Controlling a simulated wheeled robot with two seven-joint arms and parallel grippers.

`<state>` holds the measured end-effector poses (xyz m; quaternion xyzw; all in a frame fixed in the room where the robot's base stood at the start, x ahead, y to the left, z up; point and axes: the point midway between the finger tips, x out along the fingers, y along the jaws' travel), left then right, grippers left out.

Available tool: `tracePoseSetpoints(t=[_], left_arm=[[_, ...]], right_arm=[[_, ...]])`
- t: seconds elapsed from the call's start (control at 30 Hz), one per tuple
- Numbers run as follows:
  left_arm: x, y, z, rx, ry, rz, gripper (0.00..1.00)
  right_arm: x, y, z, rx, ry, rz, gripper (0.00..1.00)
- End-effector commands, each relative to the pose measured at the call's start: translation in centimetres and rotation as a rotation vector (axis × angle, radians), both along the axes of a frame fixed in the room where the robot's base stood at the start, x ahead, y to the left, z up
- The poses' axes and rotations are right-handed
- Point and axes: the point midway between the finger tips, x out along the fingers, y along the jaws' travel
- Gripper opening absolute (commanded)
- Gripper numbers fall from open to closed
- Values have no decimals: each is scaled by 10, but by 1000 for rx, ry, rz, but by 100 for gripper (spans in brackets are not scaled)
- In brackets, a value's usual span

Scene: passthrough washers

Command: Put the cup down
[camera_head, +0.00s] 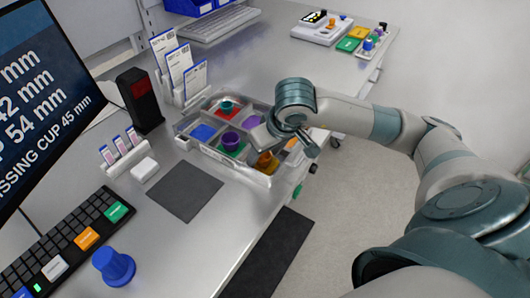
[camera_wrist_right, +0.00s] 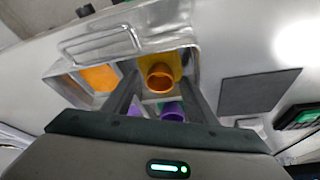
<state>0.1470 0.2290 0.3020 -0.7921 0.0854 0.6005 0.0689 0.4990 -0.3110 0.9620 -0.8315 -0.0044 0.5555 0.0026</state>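An orange cup (camera_head: 265,161) stands in the near compartment of a grey divided tray (camera_head: 259,179). In the right wrist view the orange cup (camera_wrist_right: 160,76) is upright over a yellow compartment floor, between my right gripper's fingers. My right gripper (camera_wrist_right: 159,84) is open, with its two dark fingers apart on either side of the cup and a gap visible. In the head view its fingertips are mostly hidden by the wrist. A purple cup (camera_head: 230,141) and a teal cup (camera_head: 227,106) stand in other compartments. My left gripper is not in view.
A dark mat (camera_head: 185,191) lies bare left of the tray. Card holders (camera_head: 182,80) and a black box (camera_head: 139,98) stand behind. The table's right edge is close to the tray.

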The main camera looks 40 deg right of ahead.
Motion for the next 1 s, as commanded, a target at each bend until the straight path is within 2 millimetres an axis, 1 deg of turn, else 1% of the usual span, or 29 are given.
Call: tracePoseSetpoints(t=[0.13, 0.17, 0.23, 0.4, 0.53, 0.67, 1.0], left_arm=[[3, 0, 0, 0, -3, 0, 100], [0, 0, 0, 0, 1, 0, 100], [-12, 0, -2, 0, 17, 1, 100], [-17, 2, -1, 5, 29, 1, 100], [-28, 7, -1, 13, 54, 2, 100], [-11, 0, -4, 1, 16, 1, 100], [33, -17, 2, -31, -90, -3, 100]], right_arm=[[0, 0, 0, 0, 0, 0, 52], [0, 0, 0, 0, 0, 0, 52], [0, 0, 0, 0, 0, 0, 52], [0, 0, 1, 0, 1, 0, 52], [0, 0, 4, 0, 1, 0, 52], [-5, -1, 17, 0, -5, 0, 52], [-25, -1, 65, 0, -6, 0, 52]])
